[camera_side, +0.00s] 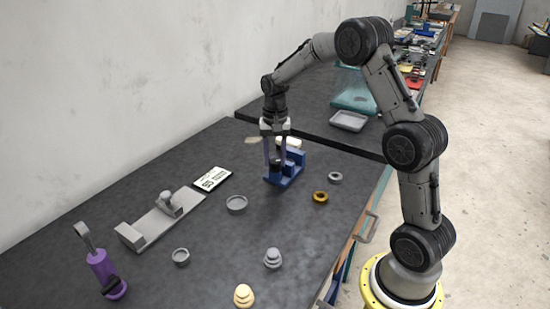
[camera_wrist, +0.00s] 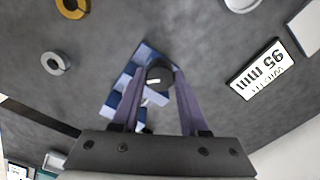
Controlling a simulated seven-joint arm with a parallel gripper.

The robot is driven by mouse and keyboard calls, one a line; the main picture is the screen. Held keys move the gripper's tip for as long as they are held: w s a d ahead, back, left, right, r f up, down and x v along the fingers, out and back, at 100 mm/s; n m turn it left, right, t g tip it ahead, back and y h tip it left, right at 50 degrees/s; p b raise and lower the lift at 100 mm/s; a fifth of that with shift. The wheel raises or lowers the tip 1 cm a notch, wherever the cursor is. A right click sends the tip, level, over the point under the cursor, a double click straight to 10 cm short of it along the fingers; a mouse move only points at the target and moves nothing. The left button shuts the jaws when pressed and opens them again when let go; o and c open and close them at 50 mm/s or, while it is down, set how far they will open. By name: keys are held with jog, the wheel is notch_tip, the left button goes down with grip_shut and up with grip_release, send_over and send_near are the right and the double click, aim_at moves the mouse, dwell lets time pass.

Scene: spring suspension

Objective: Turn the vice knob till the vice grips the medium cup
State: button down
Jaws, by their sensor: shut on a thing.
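The blue vice (camera_side: 290,172) stands on the dark table under my gripper (camera_side: 275,161). In the wrist view the vice (camera_wrist: 122,97) lies between and left of my fingers. My gripper (camera_wrist: 160,74) points down, with its two purple fingers closed on either side of the round black vice knob (camera_wrist: 159,72). Several grey round cups or rings lie on the table, among them a wide one (camera_side: 237,204) and a smaller one (camera_side: 181,257). I cannot tell which is the medium cup, or whether one sits between the vice jaws, as fingers and knob hide part of them.
A grey slide gauge (camera_side: 155,222), stacked pieces (camera_side: 273,259) and a purple tool (camera_side: 104,272) stand nearer.

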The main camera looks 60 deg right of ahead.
aim_at(275, 161)
jog(key=shift+r+m, duration=0.1)
jog(key=shift+m, duration=0.4)
jog(key=shift+c, duration=2.2)
grip_release()
notch_tip(275, 161, up, 14)
